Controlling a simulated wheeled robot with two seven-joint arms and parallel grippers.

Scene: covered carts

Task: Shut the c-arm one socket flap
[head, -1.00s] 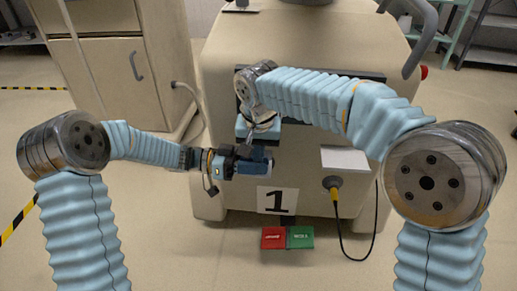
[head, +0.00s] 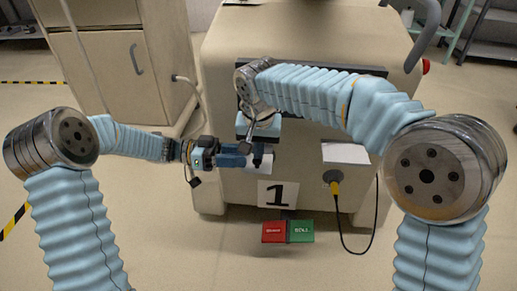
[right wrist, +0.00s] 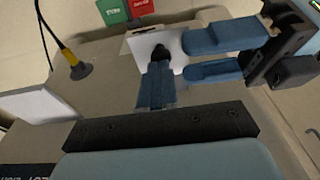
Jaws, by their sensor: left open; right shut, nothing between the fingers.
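The beige c-arm machine (head: 310,85) carries a label with the number 1 (head: 278,193). A white flap-like panel (head: 261,171) shows above that label, partly covered by my grippers; it also shows in the right wrist view (right wrist: 177,58). I cannot tell how far it is tilted. My right gripper (head: 258,158) is shut and empty, its dark tip in front of the panel in the right wrist view (right wrist: 161,52). My left gripper (head: 245,154) is open beside it, its two blue fingers apart in the right wrist view (right wrist: 228,54). I cannot tell whether either touches the panel.
Another white panel (head: 345,153) sits above a socket with a yellow plug (head: 335,186), whose black cable (head: 372,235) hangs to the floor. A red pad (head: 274,232) and a green pad (head: 300,231) lie below the machine. A beige cabinet (head: 110,80) stands left.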

